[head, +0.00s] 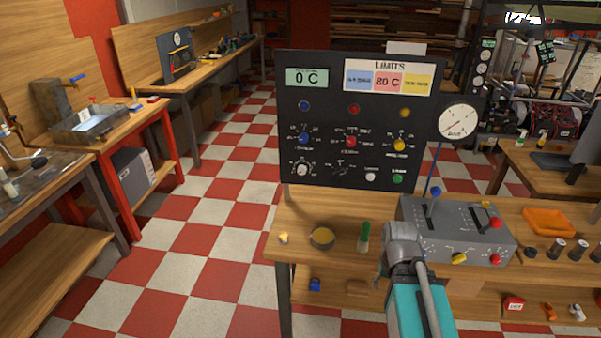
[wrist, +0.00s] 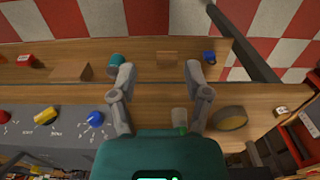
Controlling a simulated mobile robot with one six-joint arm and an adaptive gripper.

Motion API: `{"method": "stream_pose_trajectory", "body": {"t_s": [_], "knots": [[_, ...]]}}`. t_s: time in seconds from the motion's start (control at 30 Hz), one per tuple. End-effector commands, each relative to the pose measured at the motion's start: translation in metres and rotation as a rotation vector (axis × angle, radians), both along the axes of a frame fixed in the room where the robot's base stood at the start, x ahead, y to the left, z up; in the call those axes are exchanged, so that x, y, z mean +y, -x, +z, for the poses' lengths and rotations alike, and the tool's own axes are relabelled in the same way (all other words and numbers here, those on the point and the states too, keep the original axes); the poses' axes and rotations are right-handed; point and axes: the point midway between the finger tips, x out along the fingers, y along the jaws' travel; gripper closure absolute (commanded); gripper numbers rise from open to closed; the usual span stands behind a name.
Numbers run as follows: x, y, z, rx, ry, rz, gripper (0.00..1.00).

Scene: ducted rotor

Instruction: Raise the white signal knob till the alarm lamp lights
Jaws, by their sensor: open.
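The black upright panel (head: 325,85) stands at the back of the bench in the head view. The white signal knob (head: 302,170) is at its lower left, below a blue knob (head: 304,139). Blue (head: 304,105), red (head: 354,109) and yellow (head: 405,112) lamps sit in a row above and look unlit; I cannot read which is the alarm lamp. The display (head: 307,77) reads 0 C. My gripper (wrist: 160,73) is open and empty, pointing down over the bench front, well away from the knob. Its fingertips are hidden in the head view.
The grey control box (head: 455,230) with levers and knobs is right of my gripper. A yellowish round container (head: 321,238), a green-and-white cylinder (head: 363,238) and a small knob-like object (head: 283,238) stand before the panel. Red and yellow knobs (head: 351,141) (head: 399,144) neighbour the blue one.

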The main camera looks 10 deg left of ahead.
Motion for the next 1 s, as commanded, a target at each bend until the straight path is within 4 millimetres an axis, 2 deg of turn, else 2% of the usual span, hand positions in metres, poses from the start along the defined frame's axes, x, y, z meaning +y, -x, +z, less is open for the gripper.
{"method": "stream_pose_trajectory", "body": {"t_s": [0.17,0.27,0.47,0.6,0.77,0.87,1.0], "knots": [[-0.001,-0.009,-0.004,-0.023,0.033,0.027,0.18],[-0.004,-0.022,-0.008,-0.058,0.085,0.062,0.18],[-0.005,-0.069,-0.016,-0.182,0.278,0.227,0.18],[0.002,-0.114,-0.014,-0.294,0.467,0.405,0.18],[0.025,-0.165,-0.001,-0.419,0.701,0.640,0.18],[0.049,-0.195,0.010,-0.489,0.848,0.793,0.18],[0.091,-0.230,0.026,-0.574,1.057,1.014,0.18]]}}
